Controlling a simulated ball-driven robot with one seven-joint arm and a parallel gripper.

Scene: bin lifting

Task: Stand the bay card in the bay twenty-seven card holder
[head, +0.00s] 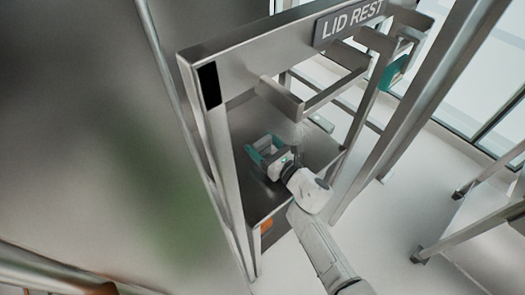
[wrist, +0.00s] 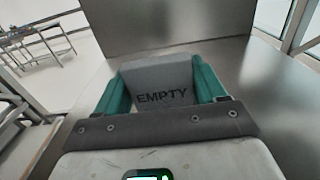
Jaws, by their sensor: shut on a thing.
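My gripper (head: 262,149) has teal fingers and sits low inside a metal frame, over a dark shelf (head: 321,151). In the wrist view, my gripper (wrist: 160,72) is shut on a grey card (wrist: 158,76) marked "EMPTY". The card is between the two teal fingers, with its lettering facing the camera. I cannot tell whether its far edge touches the surface beyond it. No holder marked twenty-seven can be made out in either view.
A sign (head: 349,22) reading "LID REST" is on the frame's top beam, with metal brackets (head: 283,98) below it. A large metal wall stands at the left. A table (wrist: 38,42) stands far left in the wrist view.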

